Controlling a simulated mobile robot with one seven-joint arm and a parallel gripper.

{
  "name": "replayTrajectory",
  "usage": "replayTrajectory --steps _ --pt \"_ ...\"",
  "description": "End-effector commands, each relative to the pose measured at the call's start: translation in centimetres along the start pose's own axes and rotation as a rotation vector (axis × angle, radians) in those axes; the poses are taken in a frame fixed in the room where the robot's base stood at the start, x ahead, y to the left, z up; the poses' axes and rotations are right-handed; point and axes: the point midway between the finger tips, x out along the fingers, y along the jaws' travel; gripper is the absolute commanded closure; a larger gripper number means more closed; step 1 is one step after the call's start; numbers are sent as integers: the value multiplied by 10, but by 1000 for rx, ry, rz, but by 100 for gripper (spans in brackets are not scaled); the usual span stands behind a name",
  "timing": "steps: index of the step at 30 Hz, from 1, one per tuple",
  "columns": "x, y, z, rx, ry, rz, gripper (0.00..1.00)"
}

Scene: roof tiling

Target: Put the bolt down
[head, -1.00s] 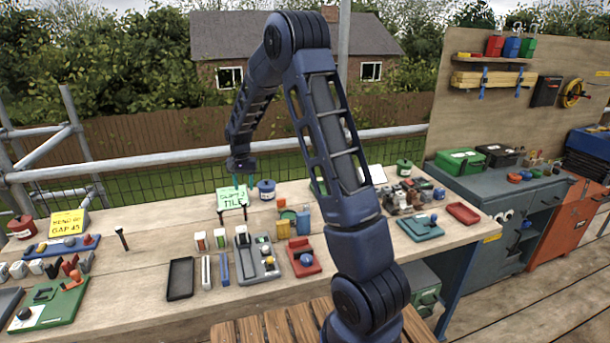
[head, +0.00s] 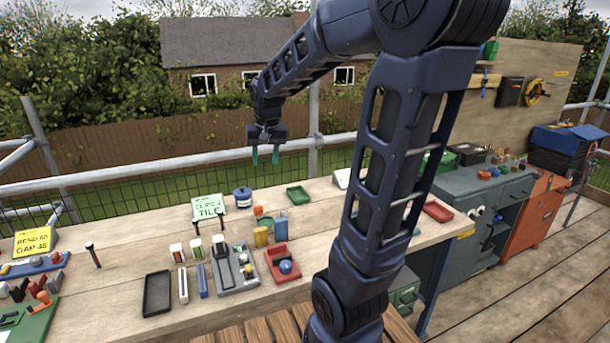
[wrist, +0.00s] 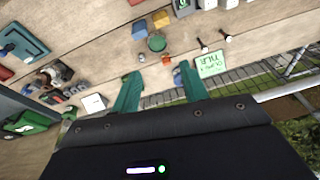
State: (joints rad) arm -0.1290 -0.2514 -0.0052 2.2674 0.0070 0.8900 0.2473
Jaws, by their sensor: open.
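Two dark-headed bolts stand upright on the wooden bench in front of the green-lettered sign (head: 208,208): a left bolt (head: 196,228) and a right bolt (head: 221,221). They also show in the wrist view as a nearer bolt (wrist: 203,46) and a farther bolt (wrist: 228,38). Another dark-headed bolt (head: 93,256) stands alone farther left. I cannot tell from looks which one is the task's bolt. My gripper (head: 265,155) is open and empty, raised above the back of the bench, its teal fingers pointing down. It touches none of the bolts.
A scaffold rail (head: 150,165) runs behind the bench. Bare wood lies around the lone bolt.

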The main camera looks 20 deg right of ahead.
Motion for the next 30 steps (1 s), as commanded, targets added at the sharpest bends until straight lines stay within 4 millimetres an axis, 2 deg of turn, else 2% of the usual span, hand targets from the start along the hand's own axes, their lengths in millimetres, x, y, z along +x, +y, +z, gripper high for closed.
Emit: replayTrajectory --steps 3,9,18,24,30 --pt "-20 16 28 -20 34 -1 56" --pt "-42 39 74 -58 80 2 56" --pt "-57 65 141 -111 146 17 56" --pt "-58 73 164 -131 167 24 56" --pt "-57 74 168 -136 170 26 56"
